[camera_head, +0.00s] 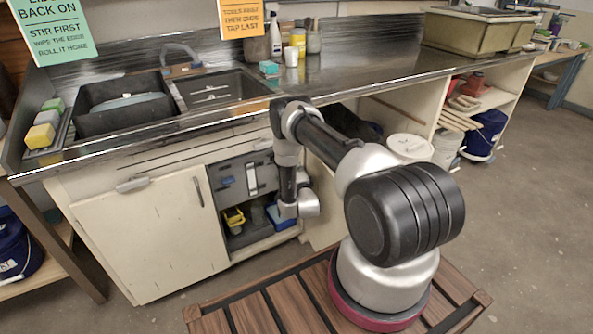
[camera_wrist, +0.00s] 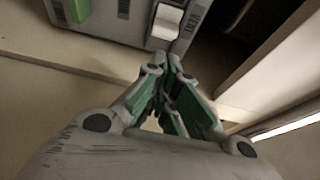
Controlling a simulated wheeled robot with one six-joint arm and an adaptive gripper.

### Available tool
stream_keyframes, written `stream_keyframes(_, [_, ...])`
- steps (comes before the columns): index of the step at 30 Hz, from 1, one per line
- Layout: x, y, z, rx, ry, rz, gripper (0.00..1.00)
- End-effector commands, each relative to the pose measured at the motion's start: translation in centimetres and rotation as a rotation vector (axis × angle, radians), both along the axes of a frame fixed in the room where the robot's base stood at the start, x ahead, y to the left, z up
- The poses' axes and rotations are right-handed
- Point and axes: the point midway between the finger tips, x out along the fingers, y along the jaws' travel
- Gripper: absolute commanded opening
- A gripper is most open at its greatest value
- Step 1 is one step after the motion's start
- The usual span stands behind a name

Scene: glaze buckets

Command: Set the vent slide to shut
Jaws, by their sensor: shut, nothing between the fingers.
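A grey panel or box (camera_wrist: 115,22) stands ahead of my gripper in the wrist view. On its front is a white block (camera_wrist: 167,22), beside a dark upright label that seems to read VENT (camera_wrist: 200,18); this looks like the vent slide. My gripper (camera_wrist: 172,60) is shut and empty, its green-lined fingers meeting just below the white block. A small gap seems to lie between them, but contact is hard to judge. In the head view, a grey panel (camera_head: 238,181) shows inside the open cabinet under the sink; my arm's wrist covers the gripper there.
A green piece (camera_wrist: 78,8) is on the panel's left in the wrist view. A pale board edge (camera_wrist: 262,65) runs close on the right. In the head view, a closed cabinet door (camera_head: 150,232) is left of the opening, with a yellow container (camera_head: 234,217) and a blue bin (camera_head: 280,217) low inside.

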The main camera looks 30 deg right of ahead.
Motion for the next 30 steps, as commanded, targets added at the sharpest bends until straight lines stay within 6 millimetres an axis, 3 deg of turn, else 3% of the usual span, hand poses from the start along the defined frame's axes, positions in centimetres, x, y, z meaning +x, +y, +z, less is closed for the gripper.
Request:
stream_keyframes(6, [3.7, -1.2, 0.0, -0.002, 0.0, 0.0, 0.0])
stream_keyframes(12, [5.7, -1.8, 0.0, -0.002, 0.002, 0.0, 0.0])
stream_keyframes(25, [6.1, -1.7, 0.0, -0.002, 0.003, 0.001, 0.0])
stream_keyframes(30, [6.1, 1.2, 0.0, -0.002, 0.004, 0.006, 0.0])
